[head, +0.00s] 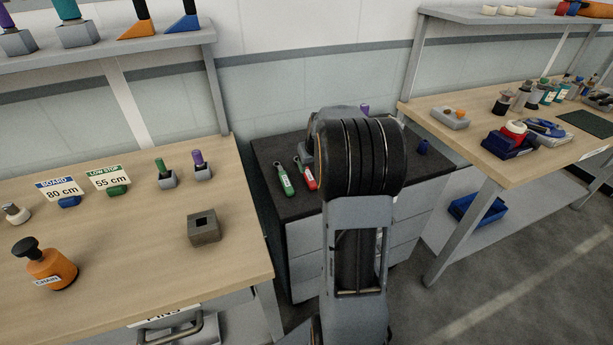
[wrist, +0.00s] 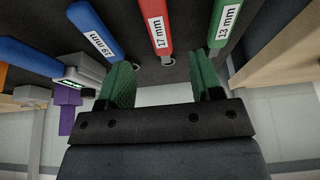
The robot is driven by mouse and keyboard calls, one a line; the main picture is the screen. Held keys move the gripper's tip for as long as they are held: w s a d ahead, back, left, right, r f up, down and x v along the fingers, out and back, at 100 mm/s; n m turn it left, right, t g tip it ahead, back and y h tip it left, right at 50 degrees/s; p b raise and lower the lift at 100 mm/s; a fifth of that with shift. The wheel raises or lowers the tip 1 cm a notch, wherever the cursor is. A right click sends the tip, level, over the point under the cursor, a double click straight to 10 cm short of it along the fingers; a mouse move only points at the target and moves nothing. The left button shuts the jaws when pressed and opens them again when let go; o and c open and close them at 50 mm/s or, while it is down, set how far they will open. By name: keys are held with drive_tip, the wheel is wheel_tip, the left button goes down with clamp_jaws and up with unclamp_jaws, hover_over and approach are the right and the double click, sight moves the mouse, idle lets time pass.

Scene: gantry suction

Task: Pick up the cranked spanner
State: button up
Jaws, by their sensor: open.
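Several spanners with coloured, labelled handles lie on the dark top of a grey cabinet (head: 265,155). In the wrist view there are a blue-handled 19 mm spanner (wrist: 88,30), a red-handled 17 mm spanner (wrist: 157,25) and a green-handled 13 mm spanner (wrist: 224,20). The green spanner (head: 285,180) and red spanner (head: 307,176) also show in the head view. I cannot tell which is cranked. My gripper (wrist: 162,72) is open with green finger pads, near the red and green handles, with nothing seen between the pads. My arm hides it in the head view.
A wooden bench (head: 120,245) at left holds an orange bottle (head: 50,270) and a grey block (head: 203,228). Another bench (head: 475,120) stands at right. A purple piece (wrist: 70,112) is left of my gripper.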

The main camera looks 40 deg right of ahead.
sight(309, 174)
drive_tip(key=shift+x, duration=3.5)
drive_tip(key=c, duration=1.1)
drive_tip(key=shift+r, duration=0.15)
